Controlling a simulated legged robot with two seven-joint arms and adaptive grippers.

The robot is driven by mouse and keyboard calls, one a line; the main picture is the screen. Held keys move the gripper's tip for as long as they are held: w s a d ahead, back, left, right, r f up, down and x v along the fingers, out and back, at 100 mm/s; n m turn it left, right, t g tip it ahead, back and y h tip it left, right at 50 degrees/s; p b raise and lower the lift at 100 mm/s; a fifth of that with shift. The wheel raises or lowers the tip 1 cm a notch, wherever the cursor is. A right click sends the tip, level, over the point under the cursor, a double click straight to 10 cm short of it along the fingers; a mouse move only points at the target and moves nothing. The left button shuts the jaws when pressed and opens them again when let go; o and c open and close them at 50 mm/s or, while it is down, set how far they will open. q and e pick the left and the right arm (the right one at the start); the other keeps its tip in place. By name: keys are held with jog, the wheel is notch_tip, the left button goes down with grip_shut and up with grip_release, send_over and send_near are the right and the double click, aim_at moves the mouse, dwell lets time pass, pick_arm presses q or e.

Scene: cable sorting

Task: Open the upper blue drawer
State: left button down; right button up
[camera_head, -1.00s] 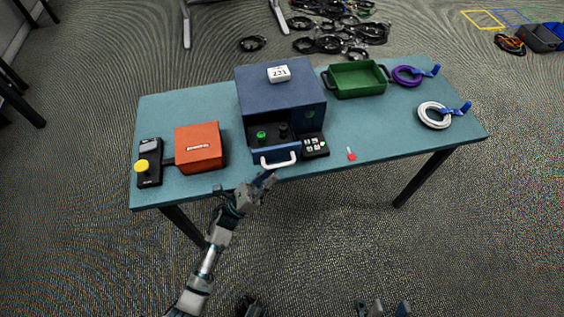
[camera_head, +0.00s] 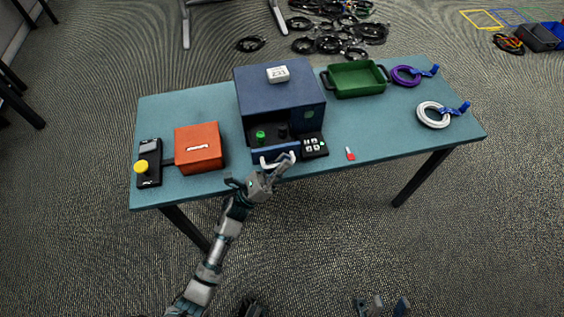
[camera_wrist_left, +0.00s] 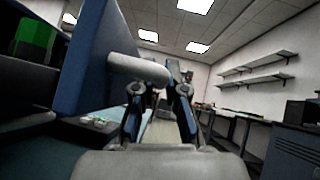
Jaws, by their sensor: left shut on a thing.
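The blue cabinet (camera_head: 278,96) stands on the table. At its low front is a blue panel (camera_head: 262,155) with a white bar handle (camera_head: 270,163); a dark recess behind it holds a green knob and a black knob. My left gripper (camera_head: 284,165) is at the right part of this handle, shut on it. In the left wrist view the rounded handle end (camera_wrist_left: 138,68) reaches from the blue panel (camera_wrist_left: 88,60) to the fingers (camera_wrist_left: 160,92). The fingers partly hide the handle in the head view. My right gripper (camera_head: 382,306) is at the bottom edge, mostly cut off.
An orange box (camera_head: 198,150) and a yellow-button unit (camera_head: 148,165) lie left. A small keypad (camera_head: 314,146) and a red-tipped item (camera_head: 350,154) lie right of the handle.

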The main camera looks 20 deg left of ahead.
pick_arm(q)
jog(key=shift+s+d, duration=0.45)
jog(key=shift+s, duration=0.3)
jog(key=c, duration=1.5)
grip_release()
jog(key=shift+f, duration=0.1)
jog(key=v, duration=1.2)
jog(key=shift+w, duration=0.1)
